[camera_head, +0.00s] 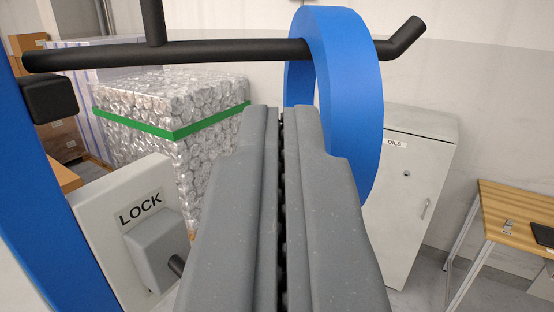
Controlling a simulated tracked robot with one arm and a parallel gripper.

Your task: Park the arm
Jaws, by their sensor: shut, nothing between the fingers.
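My gripper (281,112) fills the lower middle of the view, pointing away from the camera. Its two grey fingers lie side by side, shut with nothing between them. A large blue ring (350,90) hangs on a black bar (220,52) just beyond the fingertips. The fingers overlap the ring's left part in the picture; I cannot tell whether they touch it. The bar runs across the top and bends upward at its right end.
A white panel marked LOCK (100,215) with a grey box and dark lever stands at left, beside a blue post (40,190). Behind are a wrapped stack with a green band (160,130), a white OILS cabinet (410,190) and a wooden table (510,212) at right.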

